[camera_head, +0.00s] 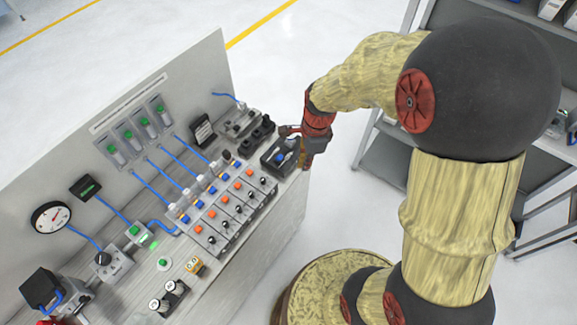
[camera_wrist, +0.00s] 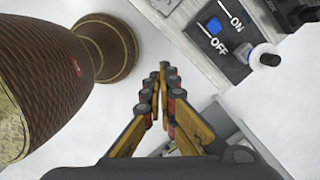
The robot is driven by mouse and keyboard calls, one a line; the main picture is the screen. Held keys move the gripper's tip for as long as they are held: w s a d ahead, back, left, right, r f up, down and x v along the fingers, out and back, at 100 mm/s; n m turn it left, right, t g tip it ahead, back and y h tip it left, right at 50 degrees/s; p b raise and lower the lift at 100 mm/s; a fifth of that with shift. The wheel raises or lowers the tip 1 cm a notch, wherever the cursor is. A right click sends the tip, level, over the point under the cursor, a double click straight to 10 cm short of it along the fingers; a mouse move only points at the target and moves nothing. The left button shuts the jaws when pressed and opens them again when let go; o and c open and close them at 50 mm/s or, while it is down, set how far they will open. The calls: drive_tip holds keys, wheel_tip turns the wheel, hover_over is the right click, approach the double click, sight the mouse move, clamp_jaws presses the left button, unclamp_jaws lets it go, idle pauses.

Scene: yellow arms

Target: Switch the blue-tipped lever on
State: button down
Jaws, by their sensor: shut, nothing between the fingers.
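The blue-tipped lever (camera_wrist: 214,27) is on a dark switch box (camera_wrist: 228,62) with ON and OFF lettering, at the upper right of the wrist view. In the head view the box (camera_head: 270,165) sits near the right end of the bench, and the blue tip (camera_head: 280,157) shows beside my gripper (camera_head: 298,150). I cannot tell the lever's exact lean. In the wrist view my gripper (camera_wrist: 165,72) is shut and empty. Its fingertips lie below and left of the box, apart from it in the picture, over the floor side of the bench edge.
Rows of orange and blue switches (camera_head: 225,212) lie left of the box in the head view. An upright panel (camera_head: 120,120) backs the bench. A grey shelf (camera_head: 390,155) stands right; floor between is open.

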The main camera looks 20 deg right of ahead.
sight(278, 159)
drive_tip(key=w+m, duration=0.1)
drive_tip(key=m, duration=0.5)
drive_tip(key=w+m+t, duration=0.1)
drive_tip(key=m, duration=0.2)
drive_tip(key=shift+w+r, duration=0.3)
drive_tip(key=shift+w, duration=0.05)
drive_tip(key=shift+f, duration=0.1)
drive_tip(key=w+a+f+b, duration=0.1)
drive_tip(key=f, duration=0.1)
drive_tip(key=w+f, duration=0.1)
drive_tip(key=f, duration=0.2)
drive_tip(key=w+a+f+b, duration=0.1)
drive_tip(key=f, duration=0.2)
drive_tip(key=shift+w+a+f+b, duration=0.2)
drive_tip(key=shift+a+b, duration=0.1)
drive_tip(key=shift+w+a+r, duration=0.25)
drive_tip(key=shift+w+r, duration=0.05)
drive_tip(key=shift+w, duration=0.05)
drive_tip(key=shift+d+r, duration=0.1)
